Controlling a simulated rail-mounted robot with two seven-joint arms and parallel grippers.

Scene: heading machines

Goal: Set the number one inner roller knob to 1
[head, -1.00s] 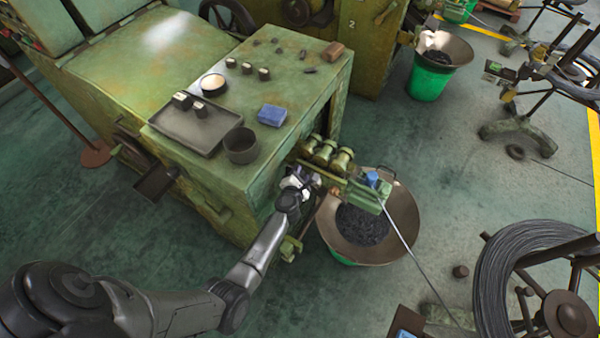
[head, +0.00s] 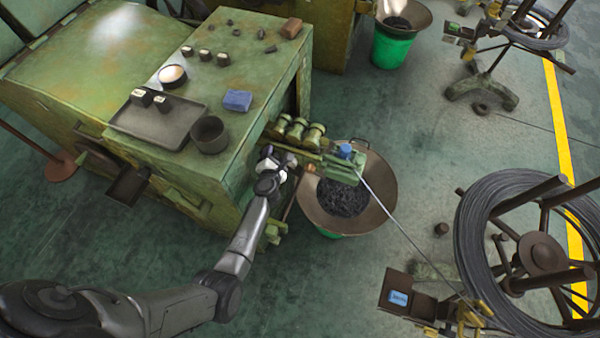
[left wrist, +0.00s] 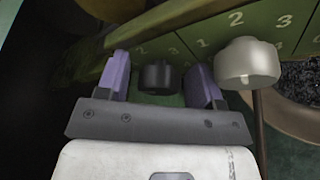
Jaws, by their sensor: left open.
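In the left wrist view a dark round knob (left wrist: 158,80) sits on a green panel (left wrist: 185,52) with white numbers. A pale knob (left wrist: 247,64) is to its right, under the numbers 1, 2 and 3. I cannot tell which is the number one inner roller knob, nor either knob's setting. My left gripper (left wrist: 160,64) is open, its two purple-grey fingers on either side of the dark knob; contact is not clear. In the head view the left gripper (head: 273,166) is at the green roller unit (head: 338,168) on the machine's side; the knobs are too small there.
A wide pan (head: 375,205) of dark scrap stands under the roller unit. A wire (head: 395,220) runs from the unit to a coil stand (head: 480,230). A tray (head: 130,122), a cup (head: 209,135) and a blue block (head: 238,100) lie on the machine top (head: 90,75).

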